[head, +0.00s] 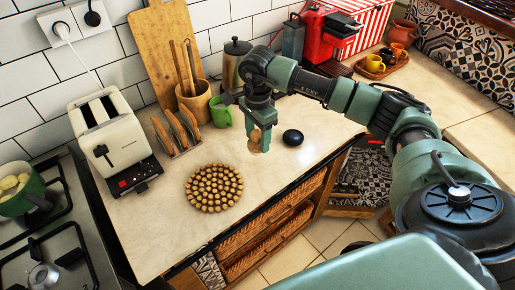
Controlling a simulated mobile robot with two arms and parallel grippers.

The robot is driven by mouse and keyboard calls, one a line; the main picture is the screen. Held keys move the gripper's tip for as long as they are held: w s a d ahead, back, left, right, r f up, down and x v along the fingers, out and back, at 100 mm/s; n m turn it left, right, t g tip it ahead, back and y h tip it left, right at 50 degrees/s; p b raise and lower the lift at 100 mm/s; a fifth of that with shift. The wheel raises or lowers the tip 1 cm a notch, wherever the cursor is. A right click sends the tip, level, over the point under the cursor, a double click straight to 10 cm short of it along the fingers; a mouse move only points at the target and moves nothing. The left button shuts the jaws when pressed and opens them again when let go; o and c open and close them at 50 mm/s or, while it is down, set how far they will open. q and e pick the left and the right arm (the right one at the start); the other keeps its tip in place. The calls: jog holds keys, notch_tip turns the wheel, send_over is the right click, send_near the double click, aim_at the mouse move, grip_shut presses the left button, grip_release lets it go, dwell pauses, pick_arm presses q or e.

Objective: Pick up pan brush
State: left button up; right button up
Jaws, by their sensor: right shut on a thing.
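My right gripper (261,124) points down over the right part of the light counter, in front of the green mug. It is shut on a small tan wooden thing, which looks like the pan brush (256,142). The brush shows below the fingers, and its upper part is hidden by them. I cannot tell whether it touches the counter. My left gripper is not in view.
A dark round object (292,137) lies just right of the brush. A round wooden trivet (214,187) lies front left. A green mug (221,112), a rack of wooden slices (177,132) and a toaster (114,142) stand behind and left. The counter's front edge is close.

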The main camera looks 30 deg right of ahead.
aim_at(258, 132)
notch_tip(258, 132, up, 15)
jog(key=b, duration=0.2)
jog(key=shift+f, duration=0.15)
